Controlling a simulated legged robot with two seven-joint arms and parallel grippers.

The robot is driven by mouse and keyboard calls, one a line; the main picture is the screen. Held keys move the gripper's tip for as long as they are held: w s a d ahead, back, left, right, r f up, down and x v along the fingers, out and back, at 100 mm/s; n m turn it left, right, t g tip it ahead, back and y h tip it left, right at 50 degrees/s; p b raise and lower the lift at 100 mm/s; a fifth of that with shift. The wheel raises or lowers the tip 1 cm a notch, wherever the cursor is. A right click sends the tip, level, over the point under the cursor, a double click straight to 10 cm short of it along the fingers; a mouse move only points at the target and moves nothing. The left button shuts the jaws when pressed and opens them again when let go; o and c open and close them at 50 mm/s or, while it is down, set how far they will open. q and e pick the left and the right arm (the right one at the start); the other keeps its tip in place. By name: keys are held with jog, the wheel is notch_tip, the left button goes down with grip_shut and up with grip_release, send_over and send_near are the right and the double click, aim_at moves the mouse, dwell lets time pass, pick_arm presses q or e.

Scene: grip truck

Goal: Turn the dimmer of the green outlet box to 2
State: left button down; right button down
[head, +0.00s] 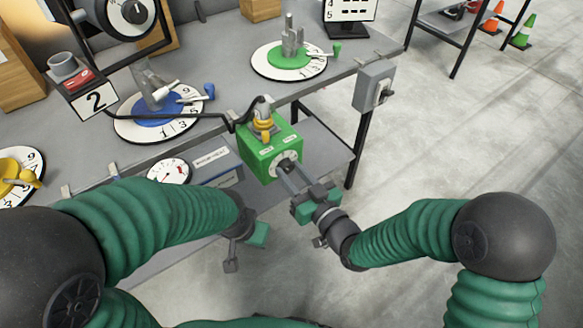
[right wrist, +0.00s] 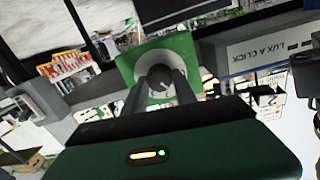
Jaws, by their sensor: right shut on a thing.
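The green outlet box (head: 258,158) hangs at the front edge of the workbench, with a yellow fitting and a black cable on top. Its dimmer (head: 281,160) is a pale round dial on the face toward my right arm. My right gripper (head: 287,170) reaches this face and is shut on the dimmer knob. In the right wrist view both dark fingers (right wrist: 160,85) close on the knob in front of the green face (right wrist: 125,68). The fingers hide the knob, and I cannot read its setting. My left gripper (head: 244,247) hangs below and left of the box, apart from it; its jaws are unclear.
The bench holds a blue dial (head: 155,130), a green dial (head: 288,62) and a yellow dial (head: 18,175). A grey switch box (head: 374,88) is at the bench corner.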

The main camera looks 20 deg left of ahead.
jog(key=m+p, duration=0.2)
jog(key=m, duration=0.2)
jog(key=shift+d+m+p, duration=0.1)
jog(key=shift+m+p, duration=0.75)
jog(key=shift+m, duration=0.15)
jog(key=shift+f, duration=0.1)
jog(key=c, duration=1)
grip_release()
jog(key=shift+w, duration=0.1)
